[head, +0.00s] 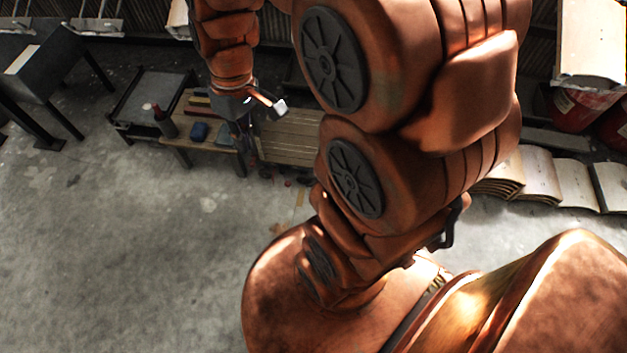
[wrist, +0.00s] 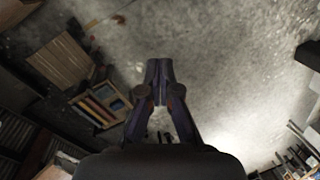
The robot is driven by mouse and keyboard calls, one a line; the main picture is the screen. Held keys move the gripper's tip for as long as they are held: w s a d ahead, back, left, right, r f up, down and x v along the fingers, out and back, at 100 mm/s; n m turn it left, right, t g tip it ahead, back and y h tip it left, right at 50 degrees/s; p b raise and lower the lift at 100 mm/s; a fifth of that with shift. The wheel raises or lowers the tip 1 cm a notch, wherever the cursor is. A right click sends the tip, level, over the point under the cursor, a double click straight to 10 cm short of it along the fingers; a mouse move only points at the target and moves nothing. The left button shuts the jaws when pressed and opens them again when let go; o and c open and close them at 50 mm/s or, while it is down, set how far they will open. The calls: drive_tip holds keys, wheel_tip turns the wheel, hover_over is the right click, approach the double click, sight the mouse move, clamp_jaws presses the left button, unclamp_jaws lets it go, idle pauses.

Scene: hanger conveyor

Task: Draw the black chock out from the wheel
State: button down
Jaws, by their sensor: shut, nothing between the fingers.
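My gripper (wrist: 159,70) points out over the grey floor in the wrist view, with its two dark fingers together and nothing between them. In the head view my gripper (head: 241,135) is small and dark, in front of the wooden bench at the back. I cannot make out a black chock or a wheel in either view. My arm covers the middle and right of the head view and may hide them.
A low wooden bench (head: 291,142) stands at the back, with a blue object (head: 199,131) and a dark cylinder (head: 165,124) to its left. Pale stacked sheets (head: 537,173) lie at right. The concrete floor (head: 120,260) at left is clear.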

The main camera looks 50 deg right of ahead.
drive_tip(key=w+d+f+n+t+y+b, duration=0.1)
drive_tip(key=w+d+f+b, duration=0.3)
drive_tip(key=f, duration=0.3)
drive_tip(key=w+d+f+b, duration=0.35)
drive_tip(key=w+f, duration=0.25)
drive_tip(key=f, duration=0.2)
drive_tip(key=n+t+b, duration=0.3)
drive_tip(key=n+b, duration=0.1)
drive_tip(key=b, duration=2.2)
hover_over(316, 181)
drive_tip(key=shift+h, duration=0.3)
wheel_tip(316, 181, down, 63)
drive_tip(key=shift+w+r, duration=0.1)
drive_tip(key=shift+x, duration=0.75)
drive_tip(key=shift+w, duration=0.1)
